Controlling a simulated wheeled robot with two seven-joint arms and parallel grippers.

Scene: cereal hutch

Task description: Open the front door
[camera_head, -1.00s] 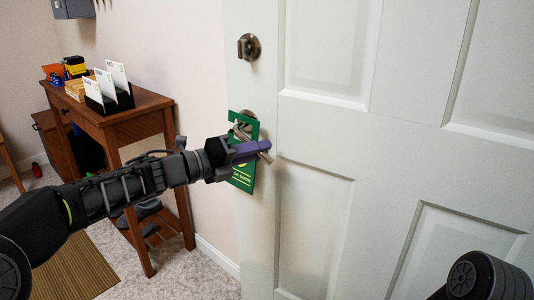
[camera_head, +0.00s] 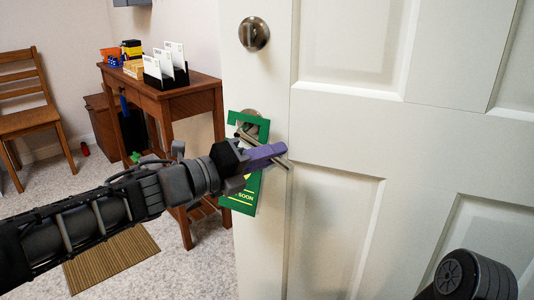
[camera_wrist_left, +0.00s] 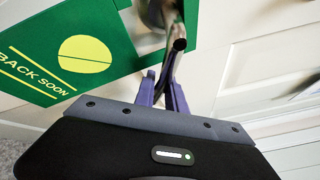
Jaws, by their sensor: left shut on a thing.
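The white paneled front door (camera_head: 340,130) fills the right of the head view. Its metal lever handle (camera_head: 283,162) sticks out near the door's left edge, below a round metal lock (camera_head: 253,33). My left gripper (camera_head: 268,153), with purple fingers, is shut on the lever. The left wrist view shows its fingers (camera_wrist_left: 163,88) on either side of the lever (camera_wrist_left: 178,52). A green "back soon" hanger (camera_head: 242,198) hangs at the handle, partly behind my gripper; it also shows in the wrist view (camera_wrist_left: 100,45). My right gripper is out of view.
Left of the door stands a brown wooden table (camera_head: 182,98) with a card holder (camera_head: 165,70) and small boxes. A wooden chair (camera_head: 30,115) stands farther left. A striped mat (camera_head: 110,260) lies on the carpet, partly under my left arm.

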